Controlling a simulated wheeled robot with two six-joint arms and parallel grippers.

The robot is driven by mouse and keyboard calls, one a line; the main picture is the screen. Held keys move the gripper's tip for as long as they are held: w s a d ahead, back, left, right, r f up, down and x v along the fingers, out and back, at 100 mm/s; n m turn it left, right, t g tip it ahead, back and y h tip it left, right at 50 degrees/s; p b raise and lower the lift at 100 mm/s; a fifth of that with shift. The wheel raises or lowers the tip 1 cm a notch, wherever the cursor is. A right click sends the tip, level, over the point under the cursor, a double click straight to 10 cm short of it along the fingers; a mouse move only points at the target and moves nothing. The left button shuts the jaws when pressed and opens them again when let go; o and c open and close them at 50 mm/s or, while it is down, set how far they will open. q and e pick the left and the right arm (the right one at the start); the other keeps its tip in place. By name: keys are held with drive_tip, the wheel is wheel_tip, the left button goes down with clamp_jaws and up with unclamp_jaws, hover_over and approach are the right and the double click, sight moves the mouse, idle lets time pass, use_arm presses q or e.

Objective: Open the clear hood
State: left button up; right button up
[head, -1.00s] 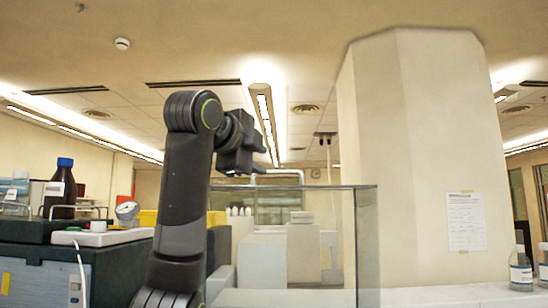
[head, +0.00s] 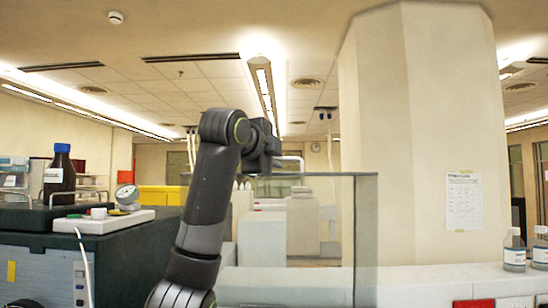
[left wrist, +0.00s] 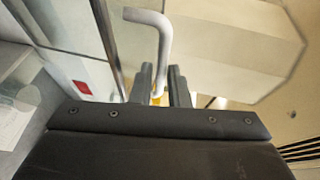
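The clear hood (head: 365,235) is a see-through box with its top edge level, and it looks closed. Its pale bent handle (head: 292,158) stands at the top edge and also shows in the left wrist view (left wrist: 150,18). My left gripper (head: 274,152) is at the handle, its dark body hiding part of the bar. In the left wrist view the two fingers (left wrist: 161,82) are apart, with the bar running down between them. A gap seems to show beside the bar; firm contact cannot be seen. My right gripper is not in view.
A large pale column (head: 425,140) stands behind the hood on the right. At left, a dark unit (head: 40,265) carries a brown bottle with a blue cap (head: 60,175) and a white device (head: 105,220). Bottles (head: 514,250) stand on the right counter.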

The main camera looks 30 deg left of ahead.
use_arm(q)
clamp_jaws()
drive_tip(key=shift+s+f+b, duration=0.2)
drive_tip(key=shift+b, duration=0.2)
drive_tip(key=s+d+f+t+b, duration=0.2)
drive_tip(key=s+d+f+b, duration=0.2)
drive_tip(key=s+b, duration=0.4)
drive_tip(key=shift+f+m+b, duration=0.3)
drive_tip(key=shift+m+b, duration=0.05)
drive_tip(key=shift+m, duration=0.05)
drive_tip(key=shift+w, duration=0.1)
